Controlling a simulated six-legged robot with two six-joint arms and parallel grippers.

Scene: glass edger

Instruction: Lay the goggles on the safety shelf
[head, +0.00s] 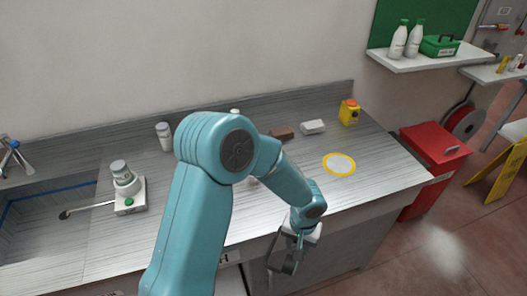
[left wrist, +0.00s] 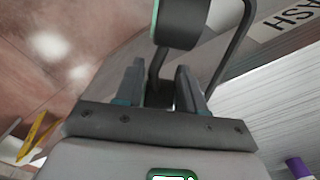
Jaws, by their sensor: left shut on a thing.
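My left gripper (head: 288,258) hangs in front of the counter's front edge, low in the middle of the head view. In the left wrist view my left gripper (left wrist: 160,85) has its two fingers on a dark piece with a thin black loop and a green rim, which I take to be the goggles (left wrist: 182,24). In the head view only a small dark part of the goggles shows by the fingers. The safety shelf, a white wall shelf (head: 388,64), is at the upper right, far from the gripper. My right gripper is not in view.
The grey counter (head: 250,225) holds a yellow-ringed disc (head: 339,164), a yellow item (head: 349,112) and a white block (head: 313,127). A red cabinet (head: 435,150) stands to the right.

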